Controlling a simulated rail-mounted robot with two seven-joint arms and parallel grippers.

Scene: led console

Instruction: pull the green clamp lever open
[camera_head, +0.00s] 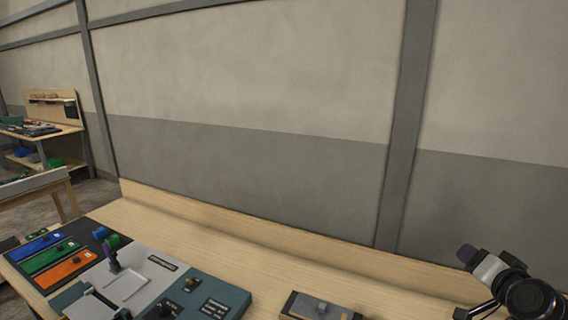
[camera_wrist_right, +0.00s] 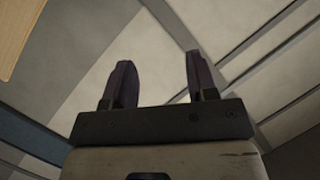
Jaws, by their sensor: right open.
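In the head view, a small green piece (camera_head: 113,241) stands at the back of the console, right of the coloured strips. It may be the green clamp lever, but it is too small to tell its shape or position. My right gripper (camera_head: 468,254) is at the far right, above the bench and well away from the console. In the right wrist view its two dark fingers (camera_wrist_right: 160,68) are spread with nothing between them. My left gripper is not seen.
The console (camera_head: 228,297) carries blue, green and orange strips (camera_head: 72,265), an upright purple lever (camera_head: 113,259) and a dark knob (camera_head: 190,285). A grey box (camera_head: 318,306) sits at the front of the wooden bench (camera_head: 260,250). The bench between box and right gripper is clear. A wall stands behind.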

